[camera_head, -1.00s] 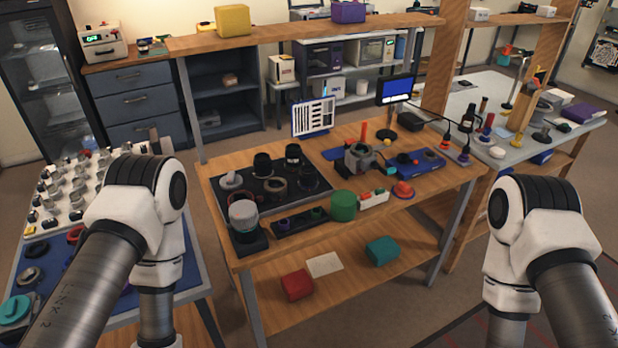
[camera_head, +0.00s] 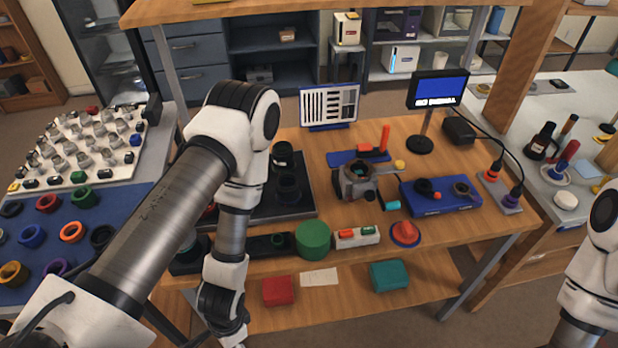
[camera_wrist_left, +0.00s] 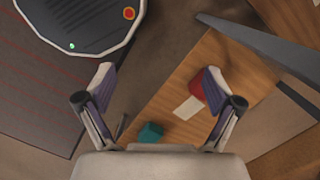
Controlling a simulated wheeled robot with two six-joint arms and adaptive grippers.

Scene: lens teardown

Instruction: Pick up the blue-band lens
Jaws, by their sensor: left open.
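Black lenses stand on the dark mat (camera_head: 300,205) on the workbench in the head view, including one at the back (camera_head: 283,155) and one nearer (camera_head: 288,188). I cannot make out a blue band on either. My left arm crosses in front of the mat and hides its left part. My left gripper (camera_wrist_left: 159,78) shows in the left wrist view, open and empty, with the lower shelf and floor beyond it. No lens is in that view. My right arm is at the right edge of the head view; its gripper is out of frame.
The workbench also holds a green cylinder (camera_head: 313,239), a grey device (camera_head: 357,182), a blue tray (camera_head: 440,196) and a small monitor (camera_head: 437,89). A red box (camera_head: 278,291) and a teal box (camera_head: 388,275) lie on the lower shelf. A side table (camera_head: 60,235) carries coloured rings.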

